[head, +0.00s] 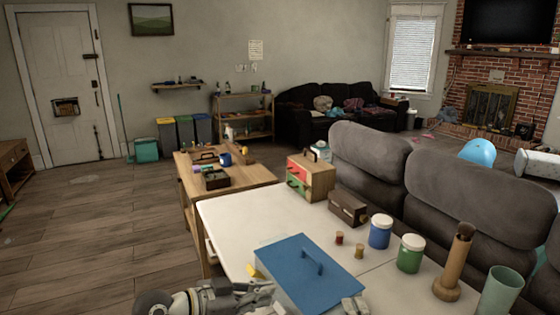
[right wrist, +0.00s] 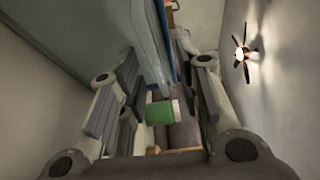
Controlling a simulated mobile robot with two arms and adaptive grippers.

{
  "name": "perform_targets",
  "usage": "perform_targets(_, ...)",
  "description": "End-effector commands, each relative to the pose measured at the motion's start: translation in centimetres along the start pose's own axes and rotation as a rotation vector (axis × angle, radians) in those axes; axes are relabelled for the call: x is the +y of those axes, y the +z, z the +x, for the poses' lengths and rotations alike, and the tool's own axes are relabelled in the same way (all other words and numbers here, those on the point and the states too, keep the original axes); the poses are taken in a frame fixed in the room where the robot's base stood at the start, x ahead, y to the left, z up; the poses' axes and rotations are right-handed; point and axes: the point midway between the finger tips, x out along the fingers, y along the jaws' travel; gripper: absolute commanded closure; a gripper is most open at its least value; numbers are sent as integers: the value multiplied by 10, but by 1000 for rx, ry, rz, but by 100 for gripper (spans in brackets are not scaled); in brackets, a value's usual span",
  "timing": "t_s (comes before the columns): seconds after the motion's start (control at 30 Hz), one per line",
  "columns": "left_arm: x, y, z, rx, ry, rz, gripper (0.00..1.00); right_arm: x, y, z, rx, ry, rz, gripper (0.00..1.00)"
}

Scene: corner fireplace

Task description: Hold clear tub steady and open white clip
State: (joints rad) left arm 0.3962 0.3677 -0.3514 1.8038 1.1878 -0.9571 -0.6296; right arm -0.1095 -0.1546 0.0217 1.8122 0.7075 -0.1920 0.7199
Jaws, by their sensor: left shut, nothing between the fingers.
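A tub's blue lid (head: 312,276) with a raised handle lies on the near part of the white table. The tub's clear walls and the white clip cannot be made out in the head view. My left gripper (head: 262,291) is shut and empty at the lid's near left edge; I cannot tell whether it touches. My right gripper (right wrist: 160,100) has its fingers spread apart, with nothing held between them. The blue lid's edge also shows past its fingers in the right wrist view (right wrist: 163,42).
A dark box (head: 348,207) and drawer box (head: 311,178) stand behind. Grey sofa backs (head: 480,195) border the right.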

Motion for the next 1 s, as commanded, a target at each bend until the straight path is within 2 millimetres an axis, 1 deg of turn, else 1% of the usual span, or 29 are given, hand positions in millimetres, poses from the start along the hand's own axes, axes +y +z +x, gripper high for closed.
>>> perform_targets(0.13, 0, 0, 0, 0, 0, 0, 100, 0, 0, 0, 0, 0, 0, 68)
perform_targets(0.33, 0, 0, 0, 0, 0, 0, 100, 0, 0, 0, 0, 0, 0, 43)
perform_targets(0.63, 0, 0, 0, 0, 0, 0, 100, 0, 0, 0, 0, 0, 0, 43)
perform_targets(0.73, 0, 0, 0, 0, 0, 0, 100, 0, 0, -5, 0, 0, 0, 43)
perform_targets(0.87, 0, 0, 0, 0, 0, 0, 100, 1, 0, -21, 0, 2, -1, 43)
perform_targets(1.0, 0, 0, 0, 0, 0, 0, 100, 2, 0, -49, 0, 4, -2, 43)
